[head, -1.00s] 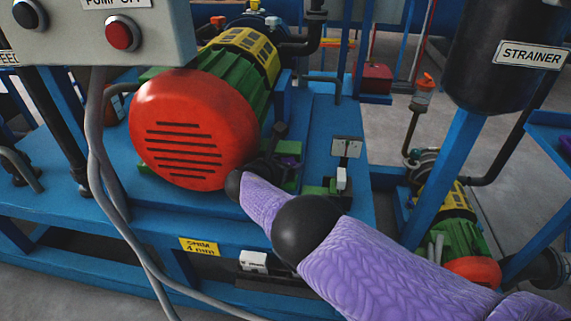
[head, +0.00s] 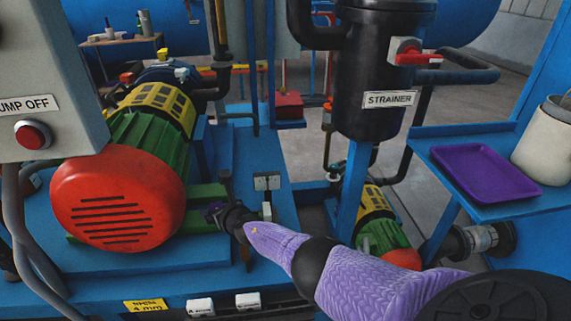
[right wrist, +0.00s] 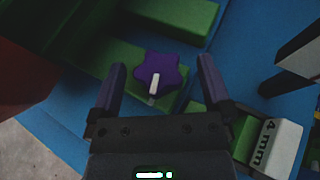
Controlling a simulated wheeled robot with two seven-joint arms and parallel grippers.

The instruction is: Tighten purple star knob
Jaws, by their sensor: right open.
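The purple star knob (right wrist: 158,72) sits on a green block in the right wrist view, with a white mark on it. In the head view it is a small dark purple shape (head: 214,209), partly hidden beside my gripper. My right gripper (right wrist: 160,85) is open, with one finger on each side of the knob and visible gaps between them. I cannot tell how deep the fingers reach around it. In the head view my right gripper (head: 224,213) is beside the red-ended motor. My left gripper is not in view.
The motor with a red end cover (head: 118,203) stands left of the gripper. A grey control box (head: 50,85) is at the left. A black strainer (head: 383,80) and a blue shelf with a purple tray (head: 484,173) are at the right. A block marked 4 mm (right wrist: 274,142) is close to the right finger.

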